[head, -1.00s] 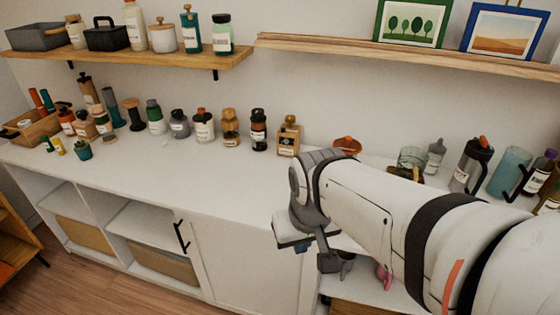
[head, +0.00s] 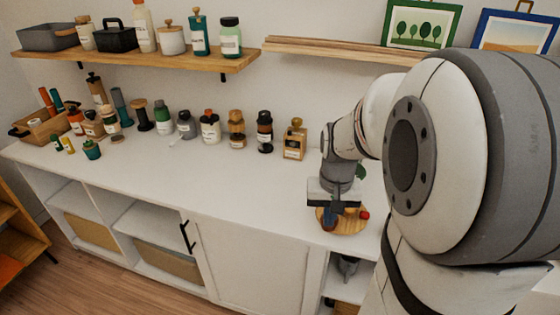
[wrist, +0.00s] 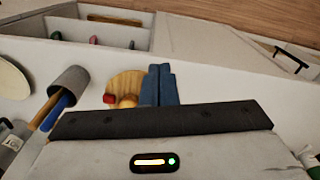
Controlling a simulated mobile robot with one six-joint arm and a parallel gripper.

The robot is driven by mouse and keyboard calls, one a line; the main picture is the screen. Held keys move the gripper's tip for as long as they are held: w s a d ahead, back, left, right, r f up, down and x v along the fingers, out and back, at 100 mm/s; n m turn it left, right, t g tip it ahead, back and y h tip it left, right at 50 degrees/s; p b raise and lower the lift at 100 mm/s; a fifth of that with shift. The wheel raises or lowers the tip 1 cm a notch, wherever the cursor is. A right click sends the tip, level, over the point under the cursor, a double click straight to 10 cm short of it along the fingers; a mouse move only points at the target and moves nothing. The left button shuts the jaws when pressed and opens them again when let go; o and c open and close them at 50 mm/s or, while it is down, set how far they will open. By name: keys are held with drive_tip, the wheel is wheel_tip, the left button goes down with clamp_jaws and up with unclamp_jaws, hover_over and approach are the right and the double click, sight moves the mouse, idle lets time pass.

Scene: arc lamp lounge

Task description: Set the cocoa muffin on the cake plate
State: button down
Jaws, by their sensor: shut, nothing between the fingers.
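My gripper (head: 329,222) is shut and empty, its blue fingers pointing down at a round wooden board (head: 350,226) on the white counter. In the wrist view the shut fingers (wrist: 160,70) overlap the right side of the board (wrist: 122,80). A small red item (head: 364,215) and an orange-tan item (wrist: 128,101) are at the board; the gripper body partly hides them. I cannot make out a cocoa muffin for certain. A pale round plate (wrist: 12,85), perhaps the cake plate, is cut off at the wrist view's left edge.
A grey cup (wrist: 70,80) with long sticks lies close to the board in the wrist view. Bottles and jars (head: 210,127) line the back of the counter (head: 200,180). The counter's middle is clear. A wooden shelf (head: 130,62) hangs above. My arm hides the right side.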

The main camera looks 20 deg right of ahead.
sight(329, 229)
drive_tip(key=shift+m, duration=0.3)
drive_tip(key=shift+w+d+f, duration=0.55)
drive_tip(key=shift+w+f, duration=0.2)
drive_tip(key=shift+f, duration=1.1)
drive_tip(key=shift+w+d+f, duration=0.5)
drive_tip(key=shift+w+f, duration=0.25)
drive_tip(key=shift+f, duration=1.05)
drive_tip(key=shift+w+d+f, duration=0.55)
drive_tip(key=shift+w+f, duration=0.2)
drive_tip(key=shift+f, duration=1.1)
drive_tip(key=shift+w, duration=0.1)
